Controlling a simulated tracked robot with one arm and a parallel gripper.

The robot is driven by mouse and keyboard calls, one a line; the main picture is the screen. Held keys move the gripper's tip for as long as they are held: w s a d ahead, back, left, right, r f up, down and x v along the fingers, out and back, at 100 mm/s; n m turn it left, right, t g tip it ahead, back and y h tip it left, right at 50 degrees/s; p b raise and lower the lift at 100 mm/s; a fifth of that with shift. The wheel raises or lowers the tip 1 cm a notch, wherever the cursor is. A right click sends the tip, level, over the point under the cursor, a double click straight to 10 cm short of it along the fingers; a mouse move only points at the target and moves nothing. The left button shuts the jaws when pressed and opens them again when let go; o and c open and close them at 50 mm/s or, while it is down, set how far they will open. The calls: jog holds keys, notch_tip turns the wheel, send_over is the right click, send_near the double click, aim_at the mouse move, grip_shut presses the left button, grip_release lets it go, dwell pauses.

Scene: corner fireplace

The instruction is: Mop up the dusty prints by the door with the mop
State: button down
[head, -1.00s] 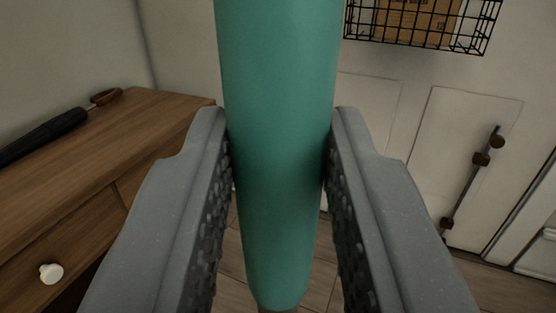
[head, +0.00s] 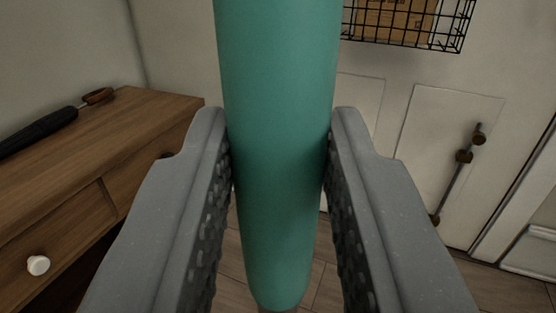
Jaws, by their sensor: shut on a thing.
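My gripper (head: 280,165) is shut on a thick teal handle (head: 278,90), which I take to be the mop's. The handle stands nearly upright between the two grey fingers and fills the middle of the head view. Its upper end runs out of the top of the picture. Its rounded lower end shows near the bottom edge, with a thin bit of shaft under it. The mop head is not in view. A white panelled door (head: 445,150) with a dark bolt stands ahead on the right. No dusty prints show on the visible floor.
A wooden cabinet (head: 130,130) with a white knob stands close on the left. A dark-handled tool (head: 45,130) lies on its top. A black wire basket (head: 455,38) with a brown box in it hangs on the door. Some plank floor (head: 325,285) shows below.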

jog(key=s+d+p, duration=0.2)
jog(key=d, duration=0.5)
jog(key=shift+s+f, duration=0.15)
jog(key=shift+s, duration=0.05)
dwell(0.5)
jog(key=s+d+p, duration=0.3)
jog(key=d+p, duration=0.1)
jog(key=d, duration=0.7)
jog(key=shift+s+d, duration=0.3)
jog(key=shift+s, duration=0.05)
dwell(0.9)
jog(key=shift+d, duration=0.1)
jog(key=s+d+p, duration=0.2)
jog(key=d, duration=0.5)
jog(key=shift+s+d+r+p, duration=0.2)
jog(key=shift+s+p, duration=0.1)
jog(key=shift+p, duration=0.1)
dwell(0.4)
